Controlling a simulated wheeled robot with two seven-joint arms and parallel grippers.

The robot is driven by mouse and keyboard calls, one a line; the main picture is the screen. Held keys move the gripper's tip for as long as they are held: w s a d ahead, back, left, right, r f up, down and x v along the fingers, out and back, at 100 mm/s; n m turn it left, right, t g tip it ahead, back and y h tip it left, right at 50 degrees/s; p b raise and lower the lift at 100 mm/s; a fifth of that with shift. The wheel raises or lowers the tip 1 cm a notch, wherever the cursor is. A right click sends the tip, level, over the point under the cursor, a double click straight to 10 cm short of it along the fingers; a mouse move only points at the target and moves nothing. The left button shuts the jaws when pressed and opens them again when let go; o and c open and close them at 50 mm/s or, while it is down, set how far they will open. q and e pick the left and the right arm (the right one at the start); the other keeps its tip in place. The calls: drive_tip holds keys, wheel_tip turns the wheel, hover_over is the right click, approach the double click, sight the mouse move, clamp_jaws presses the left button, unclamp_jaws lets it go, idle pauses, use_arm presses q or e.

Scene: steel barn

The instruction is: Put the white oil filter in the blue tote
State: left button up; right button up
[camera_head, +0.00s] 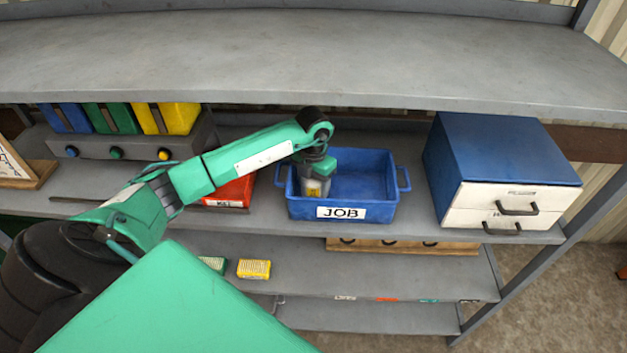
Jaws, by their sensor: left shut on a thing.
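The blue tote (377,181) with a white JOB label stands on the middle shelf. My left gripper (316,179) reaches in over the tote's left part and points down. It is shut on a small pale thing, seemingly the white oil filter (314,188), which shows a yellowish patch. The filter is at or inside the tote's left side; I cannot tell whether it touches the tote floor. The gripper hides the filter's upper part. My right gripper is out of view.
A blue cabinet with white drawers (503,205) stands right of the tote. A red bin (232,191) is close on the left, partly behind my arm. Small yellow (254,269) and green (213,264) boxes lie on the lower shelf.

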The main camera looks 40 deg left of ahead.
use_arm(q)
drive_tip(key=shift+f, duration=0.15)
drive_tip(key=o, duration=0.9)
drive_tip(key=shift+o, duration=0.2)
drive_tip(key=shift+r, duration=0.35)
wheel_tip(320, 180, up, 6)
drive_tip(key=b, duration=0.3)
drive_tip(key=shift+r, duration=0.65)
